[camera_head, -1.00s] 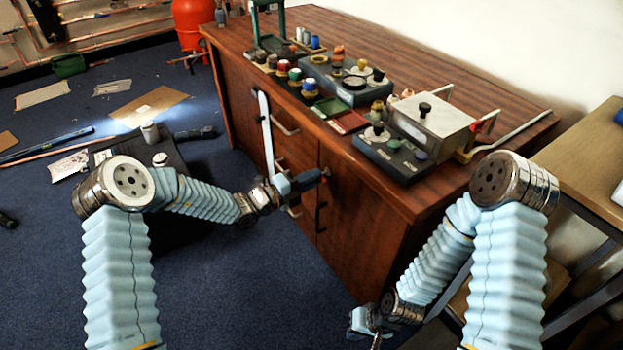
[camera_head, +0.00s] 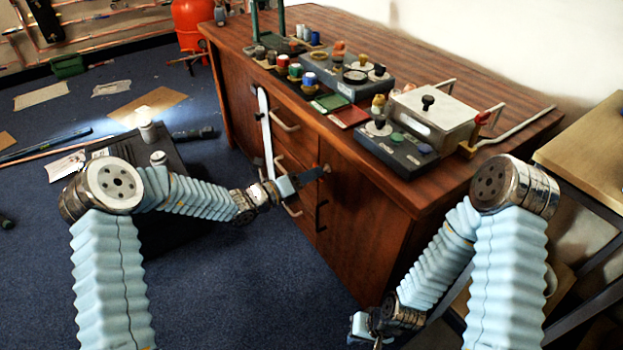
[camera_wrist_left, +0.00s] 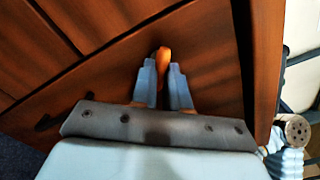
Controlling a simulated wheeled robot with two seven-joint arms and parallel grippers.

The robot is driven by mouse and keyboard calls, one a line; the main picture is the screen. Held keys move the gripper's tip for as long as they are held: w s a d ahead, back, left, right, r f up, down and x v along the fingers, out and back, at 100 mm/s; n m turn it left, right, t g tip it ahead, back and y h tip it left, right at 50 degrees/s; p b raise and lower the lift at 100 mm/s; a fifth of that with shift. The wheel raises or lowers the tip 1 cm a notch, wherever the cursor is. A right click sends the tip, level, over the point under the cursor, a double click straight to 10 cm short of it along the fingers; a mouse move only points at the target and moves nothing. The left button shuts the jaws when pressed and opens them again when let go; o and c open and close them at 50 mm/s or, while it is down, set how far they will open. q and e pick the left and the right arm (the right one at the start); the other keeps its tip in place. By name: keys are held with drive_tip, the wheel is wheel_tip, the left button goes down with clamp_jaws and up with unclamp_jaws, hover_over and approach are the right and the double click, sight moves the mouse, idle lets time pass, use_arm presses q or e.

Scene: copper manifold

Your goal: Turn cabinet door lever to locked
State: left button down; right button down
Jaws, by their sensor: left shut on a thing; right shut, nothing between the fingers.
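The cabinet (camera_head: 365,225) is dark reddish-brown wood. Its door lever shows in the left wrist view as a small orange piece (camera_wrist_left: 164,57) standing between the fingertips, against the wooden door (camera_wrist_left: 208,62). My left gripper (camera_wrist_left: 164,76) is shut on this lever. In the head view, my left gripper (camera_head: 318,174) is at the upper part of the cabinet front, and the lever is mostly hidden by it. My right gripper (camera_head: 372,338) is low at the bottom edge, shut and empty, away from the cabinet.
A white strip (camera_head: 265,130) stands along the cabinet front. Dark control boxes (camera_head: 400,148) crowd the cabinet top. A wooden bench (camera_head: 590,150) stands at right.

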use_arm(q)
drive_tip(key=shift+f+m+b, duration=0.1)
drive_tip(key=shift+m+b, duration=4.25)
drive_tip(key=shift+m, duration=0.85)
use_arm(e)
wheel_tip(320, 180, down, 9)
drive_tip(key=d, duration=0.2)
drive_tip(key=shift+w, duration=0.4)
use_arm(q)
drive_tip(key=c, duration=1.1)
unclamp_jaws()
drive_tip(key=v, duration=1.3)
drive_tip(key=shift+s+a+p, duration=0.25)
drive_tip(key=shift+a+p, duration=0.05)
drive_tip(key=shift+a, duration=0.05)
use_arm(e)
drive_tip(key=shift+r, duration=0.3)
